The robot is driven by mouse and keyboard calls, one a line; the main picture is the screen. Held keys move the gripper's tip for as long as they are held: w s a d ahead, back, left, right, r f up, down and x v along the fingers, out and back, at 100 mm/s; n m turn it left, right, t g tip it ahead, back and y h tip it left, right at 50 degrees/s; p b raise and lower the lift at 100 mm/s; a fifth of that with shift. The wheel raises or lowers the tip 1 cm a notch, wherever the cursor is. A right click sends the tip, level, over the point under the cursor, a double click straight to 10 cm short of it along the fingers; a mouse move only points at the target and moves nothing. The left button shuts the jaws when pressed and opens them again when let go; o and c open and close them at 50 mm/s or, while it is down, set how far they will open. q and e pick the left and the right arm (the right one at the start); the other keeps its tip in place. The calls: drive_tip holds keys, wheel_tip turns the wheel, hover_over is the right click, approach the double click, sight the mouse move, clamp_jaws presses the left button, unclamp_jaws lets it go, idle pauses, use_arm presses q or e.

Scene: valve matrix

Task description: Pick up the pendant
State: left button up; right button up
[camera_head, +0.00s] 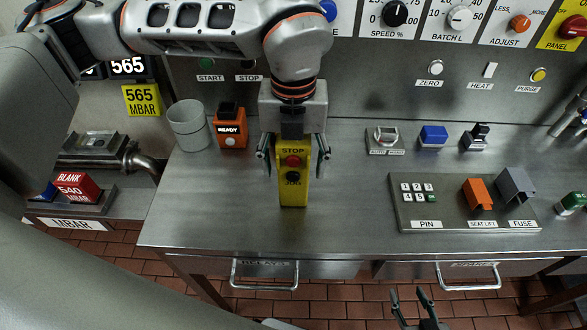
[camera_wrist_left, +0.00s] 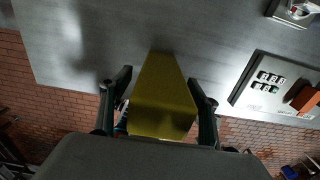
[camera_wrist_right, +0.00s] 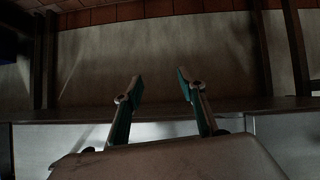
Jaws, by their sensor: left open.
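The pendant (camera_head: 293,190) is a yellow upright box with a red STOP button and a black JOG knob. It stands on the steel bench, left of its middle. My left gripper (camera_head: 293,155) is open, with one finger on each side of the pendant's upper part. In the left wrist view the pendant (camera_wrist_left: 163,95) lies between the open fingers (camera_wrist_left: 162,105), with slight gaps visible at its sides. My right gripper (camera_head: 415,300) is low, in front of the bench edge. In the right wrist view its fingers (camera_wrist_right: 157,95) are apart with nothing between them.
A grey cup (camera_head: 188,128) and an orange READY box (camera_head: 230,128) stand left of the pendant. A PIN keypad panel (camera_head: 465,212) and small switches (camera_head: 433,136) are to the right. Drawers with handles (camera_head: 265,275) sit below the bench edge.

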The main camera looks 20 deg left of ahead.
use_arm(q)
drive_tip(key=c, duration=1.4)
drive_tip(key=shift+c, duration=0.2)
